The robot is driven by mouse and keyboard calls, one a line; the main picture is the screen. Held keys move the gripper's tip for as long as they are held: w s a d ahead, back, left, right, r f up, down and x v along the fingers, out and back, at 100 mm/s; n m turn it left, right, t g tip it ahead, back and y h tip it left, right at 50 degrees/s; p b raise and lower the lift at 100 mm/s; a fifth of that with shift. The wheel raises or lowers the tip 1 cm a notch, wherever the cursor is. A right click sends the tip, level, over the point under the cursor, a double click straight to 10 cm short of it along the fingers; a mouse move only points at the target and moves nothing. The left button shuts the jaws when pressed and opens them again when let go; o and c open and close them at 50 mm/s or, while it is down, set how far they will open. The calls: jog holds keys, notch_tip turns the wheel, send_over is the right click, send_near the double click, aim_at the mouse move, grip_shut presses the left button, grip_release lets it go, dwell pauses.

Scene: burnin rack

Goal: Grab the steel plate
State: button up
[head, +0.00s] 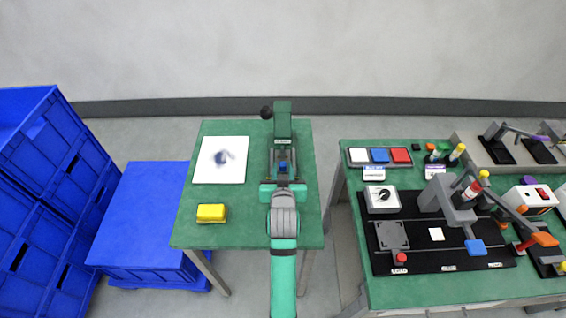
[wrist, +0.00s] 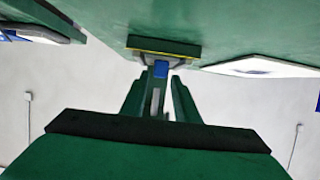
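My gripper (head: 283,188) is over the green table, at the front end of a green press-like device (head: 283,112). In the wrist view two green fingers (wrist: 160,100) stand apart, with a green column and a thin pale strip between them. A small blue part (head: 283,166) lies just beyond the gripper; blue also shows in the wrist view (wrist: 160,69). I cannot pick out a steel plate with certainty. Grey metal parts (head: 284,155) show at the device, partly hidden by my arm. A grey square plate (head: 391,235) sits on the right table's black board.
A white sheet (head: 205,172) with a blue mark and a yellow block (head: 211,213) lie on the left of the green table (head: 245,228). Blue crates (head: 135,225) stand left. The right table (head: 420,295) holds levers, switches and coloured trays, with a floor gap between tables.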

aim_at(282, 163)
jog(key=shift+x, duration=2)
jog(key=shift+f, duration=0.1)
jog(key=shift+c, duration=0.3)
grip_shut()
